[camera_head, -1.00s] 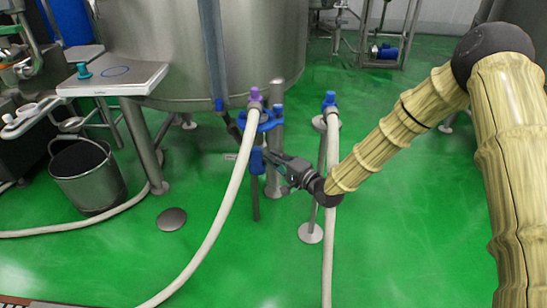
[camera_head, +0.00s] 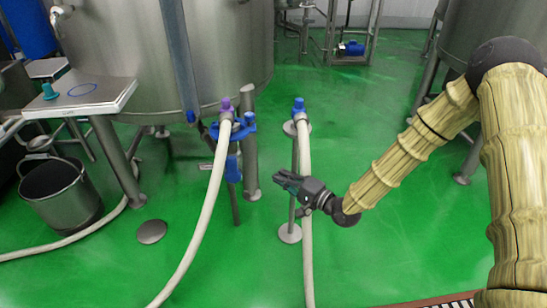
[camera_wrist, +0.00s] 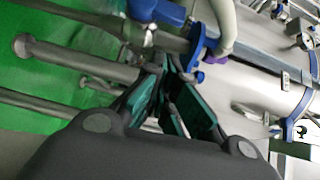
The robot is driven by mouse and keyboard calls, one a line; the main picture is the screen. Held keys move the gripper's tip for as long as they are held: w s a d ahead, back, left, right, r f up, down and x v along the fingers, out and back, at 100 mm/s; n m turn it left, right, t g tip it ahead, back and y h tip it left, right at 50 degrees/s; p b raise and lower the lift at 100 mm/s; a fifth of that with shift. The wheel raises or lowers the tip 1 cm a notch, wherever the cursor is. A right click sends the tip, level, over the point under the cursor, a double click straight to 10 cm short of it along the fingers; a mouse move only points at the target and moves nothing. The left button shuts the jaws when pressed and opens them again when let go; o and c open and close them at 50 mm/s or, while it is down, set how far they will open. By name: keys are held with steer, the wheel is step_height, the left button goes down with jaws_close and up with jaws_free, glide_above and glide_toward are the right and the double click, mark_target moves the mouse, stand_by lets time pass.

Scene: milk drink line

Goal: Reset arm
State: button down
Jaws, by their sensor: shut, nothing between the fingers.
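My gripper (camera_head: 282,180) is shut and empty in the head view, at the end of my arm. In that picture it lies just left of the right-hand hose and its stand. In the wrist view the gripper (camera_wrist: 170,95) shows its dark fingers with green pads in the middle. Blue fittings and a pale hose end show beyond them there. My arm reaches in from the right, bent at the elbow.
A pale hose (camera_head: 205,205) hangs from a purple-and-blue fitting on a stand by the steel tank (camera_head: 235,50). A second hose (camera_head: 306,230) hangs from a blue-topped stand. A steel bucket (camera_head: 65,195) stands at left. Green floor (camera_head: 400,245) is clear at right.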

steer(key=s+d+f+n+g+h, duration=0.2)
steer(key=s+f+g+h, duration=0.15)
steer(key=s+f, duration=0.7)
steer(key=s+d+f+n+g+h, duration=0.1)
steer(key=s+f+n+g+h, duration=0.2)
steer(key=s+f, duration=0.7)
steer(key=s+d+f+n+g+h, duration=0.15)
steer(key=s+d, duration=0.25)
steer(key=s, duration=0.4)
steer(key=s+d+f+n+g+h, duration=0.1)
steer(key=s+d+f+g+h, duration=0.2)
steer(key=s, duration=0.5)
steer(key=s+d+f+n+g+h, duration=0.15)
steer(key=s+d, duration=0.25)
steer(key=s, duration=0.4)
step_height(320, 180, up, 30)
steer(key=p, duration=3)
steer(key=shift+w+m, duration=0.3)
steer(key=shift+w, duration=0.1)
